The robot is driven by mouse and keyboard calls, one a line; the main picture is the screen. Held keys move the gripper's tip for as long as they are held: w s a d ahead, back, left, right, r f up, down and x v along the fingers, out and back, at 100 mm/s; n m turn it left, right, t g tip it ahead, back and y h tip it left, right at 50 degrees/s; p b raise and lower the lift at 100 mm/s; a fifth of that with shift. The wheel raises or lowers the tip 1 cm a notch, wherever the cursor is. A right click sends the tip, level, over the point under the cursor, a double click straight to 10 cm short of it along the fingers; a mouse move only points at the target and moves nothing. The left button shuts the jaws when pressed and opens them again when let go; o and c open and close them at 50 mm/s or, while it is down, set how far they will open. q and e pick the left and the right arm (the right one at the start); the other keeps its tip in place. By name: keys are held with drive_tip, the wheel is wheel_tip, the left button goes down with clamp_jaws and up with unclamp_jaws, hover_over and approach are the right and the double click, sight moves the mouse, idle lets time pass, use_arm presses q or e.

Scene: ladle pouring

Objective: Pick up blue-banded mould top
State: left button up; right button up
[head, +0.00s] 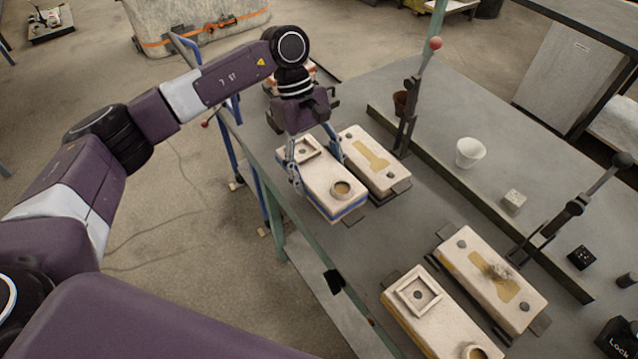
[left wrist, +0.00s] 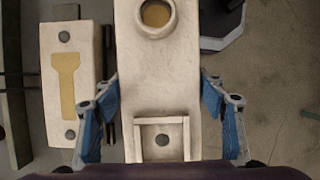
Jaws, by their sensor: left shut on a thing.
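The blue-banded mould top (head: 322,183) is a pale block with a blue band along its lower edge, a square recess at one end and a round cup at the other. My left gripper (head: 316,166) has its fingers on both long sides of it. In the left wrist view the mould top (left wrist: 155,85) lies between the blue fingers of the gripper (left wrist: 160,112). Whether it hangs clear of the surface below is hard to tell. An open mould half (head: 372,160) with a yellow ladle-shaped cavity lies just right of it. My right gripper is out of view.
A second mould half (head: 490,279) and another mould top (head: 425,300) lie nearer on the grey table (head: 400,225). Lever clamps (head: 408,115) stand along a raised dark rail. A white cup (head: 470,152) and small blocks (head: 513,201) stand beyond it.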

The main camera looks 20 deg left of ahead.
sight(320, 169)
use_arm(q)
wheel_tip(320, 169, up, 16)
drive_tip(key=b, duration=0.2)
drive_tip(key=shift+f, duration=0.25)
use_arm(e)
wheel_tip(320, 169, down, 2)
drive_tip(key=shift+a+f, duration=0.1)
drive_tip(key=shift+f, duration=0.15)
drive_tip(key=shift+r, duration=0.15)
